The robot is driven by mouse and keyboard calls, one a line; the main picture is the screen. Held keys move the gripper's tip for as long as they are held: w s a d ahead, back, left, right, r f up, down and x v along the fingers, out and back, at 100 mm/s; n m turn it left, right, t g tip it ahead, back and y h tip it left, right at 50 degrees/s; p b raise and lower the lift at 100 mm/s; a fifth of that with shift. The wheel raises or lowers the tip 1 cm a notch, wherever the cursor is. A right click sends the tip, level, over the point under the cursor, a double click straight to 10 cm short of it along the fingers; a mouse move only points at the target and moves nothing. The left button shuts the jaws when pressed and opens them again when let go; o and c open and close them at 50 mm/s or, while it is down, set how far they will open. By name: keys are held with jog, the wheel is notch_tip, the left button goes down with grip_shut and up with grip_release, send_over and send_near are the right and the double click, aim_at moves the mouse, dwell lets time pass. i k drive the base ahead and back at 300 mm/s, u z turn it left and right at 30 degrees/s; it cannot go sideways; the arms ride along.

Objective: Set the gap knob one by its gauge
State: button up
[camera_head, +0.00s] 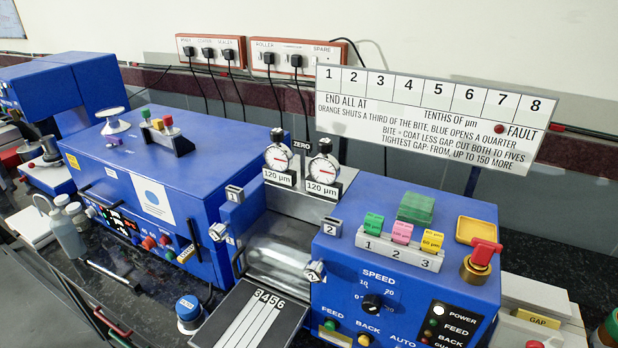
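The roller press in the middle has two dial gauges: the left gauge (278,157) and the right gauge (324,168), both white-faced with black tops. Each has a plate reading "120 µm" below it, and a "ZERO" label sits between them. The needles are too small to read surely. A small grey knob (218,232), beside a tag "1", is on the left side of the press. A similar grey knob (315,271), near a tag "2", is on the right side. Shiny rollers (280,257) lie between them. My gripper is not in view.
A sign (432,112) numbered 1 to 8 stands behind, with coat and bite notes. A rack (400,250) holds green, pink and yellow blocks. A red emergency-type knob (484,252) rises at right. A dark feed table (248,318) projects in front; bottles and tools crowd the left counter.

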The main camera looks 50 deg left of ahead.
aim_at(218, 232)
jog(key=u, duration=2.05)
jog(key=k, duration=0.4)
jog(key=z, duration=0.1)
jog(key=i, duration=0.45)
jog(key=u, duration=2)
